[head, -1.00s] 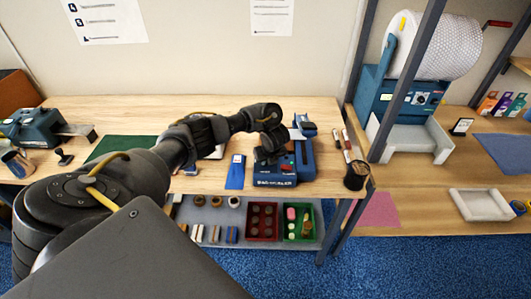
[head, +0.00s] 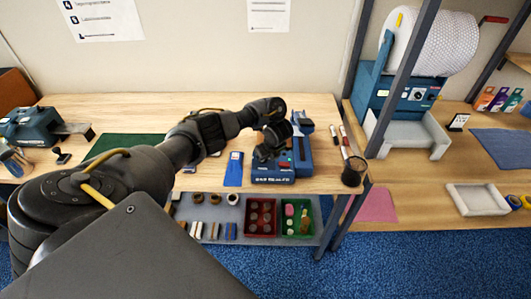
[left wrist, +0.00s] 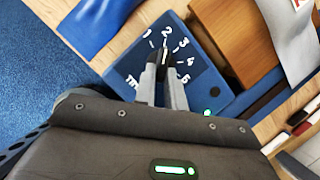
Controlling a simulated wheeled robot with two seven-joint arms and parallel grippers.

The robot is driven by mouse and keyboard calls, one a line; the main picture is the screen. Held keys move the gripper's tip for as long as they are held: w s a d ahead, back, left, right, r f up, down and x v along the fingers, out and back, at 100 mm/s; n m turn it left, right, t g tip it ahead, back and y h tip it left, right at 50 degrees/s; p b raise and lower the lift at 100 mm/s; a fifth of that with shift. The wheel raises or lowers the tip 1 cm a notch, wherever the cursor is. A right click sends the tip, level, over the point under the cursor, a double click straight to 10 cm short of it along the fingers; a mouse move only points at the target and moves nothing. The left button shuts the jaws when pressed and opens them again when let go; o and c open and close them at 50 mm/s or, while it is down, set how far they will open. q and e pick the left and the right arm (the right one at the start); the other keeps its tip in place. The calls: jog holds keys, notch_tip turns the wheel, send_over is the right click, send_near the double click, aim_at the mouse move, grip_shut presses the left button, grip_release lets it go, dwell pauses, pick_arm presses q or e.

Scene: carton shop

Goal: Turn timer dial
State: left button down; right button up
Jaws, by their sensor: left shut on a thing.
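The blue bag sealer (head: 272,178) stands near the front edge of the bench. In the left wrist view its blue face (left wrist: 219,90) carries a dark timer scale with numbers 1 to 5. The small dark dial (left wrist: 163,57) sits in the middle of this scale, and its pale mark appears to point near 2. My left gripper (left wrist: 162,72) is shut on the dial, with a finger on each side. In the head view my left gripper (head: 266,152) is over the sealer's front and hides the dial. My right gripper is not in view.
A blue pouch (head: 234,169) lies left of the sealer. A dark mesh cup (head: 353,172) and marker pens (head: 344,143) are at its right. Red (head: 261,232) and green (head: 298,232) bins sit on the shelf below.

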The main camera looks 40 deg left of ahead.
pick_arm(q)
jog(key=c, duration=1.5)
grip_release()
jog(key=shift+a, duration=0.1)
jog(key=shift+o, duration=0.2)
jog(key=shift+r, duration=0.1)
jog(key=shift+w+d+r, duration=0.3)
jog(key=shift+d+r, duration=0.2)
jog(key=shift+r, duration=0.35)
jog(key=shift+s+r, duration=0.4)
jog(key=shift+r, duration=0.05)
jog(key=v, duration=0.8)
jog(key=shift+s+f, duration=0.1)
jog(key=shift+f, duration=0.05)
